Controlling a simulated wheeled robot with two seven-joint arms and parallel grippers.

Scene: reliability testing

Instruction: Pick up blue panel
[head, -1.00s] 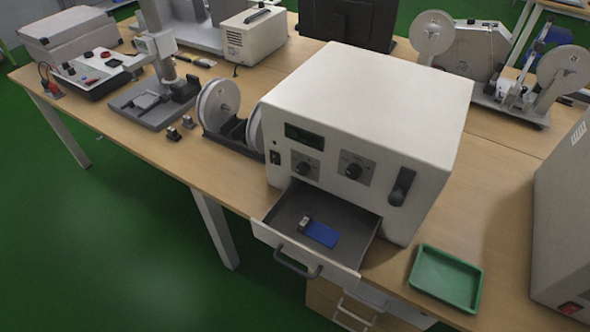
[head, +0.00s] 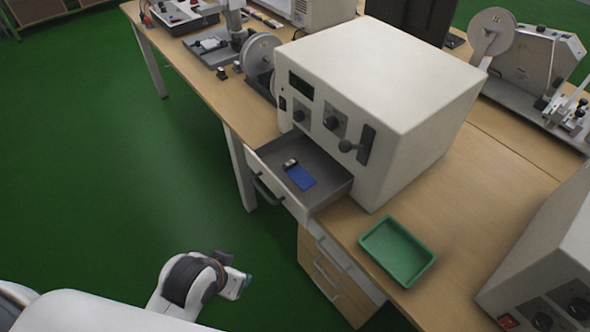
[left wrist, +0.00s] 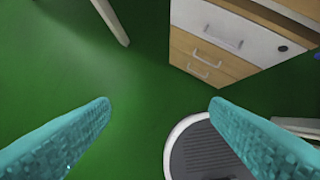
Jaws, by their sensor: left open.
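The blue panel (head: 301,177) lies flat in the open drawer (head: 328,194) of the white test machine (head: 398,81). A small grey and dark part sits at the panel's far left end. My left gripper (head: 240,284) is low in front of the table, over the green floor, below and apart from the drawer. In the left wrist view its two teal fingers (left wrist: 160,112) are wide apart with nothing between them. The panel does not show in that view. My right gripper is not in view.
A green tray (head: 430,262) stands on the table right of the machine. Reels (head: 259,53) stand left of it. A drawer cabinet (head: 318,262) is under the table, and also shows in the left wrist view (left wrist: 207,62). Another machine (head: 560,290) is at lower right. Floor at left is clear.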

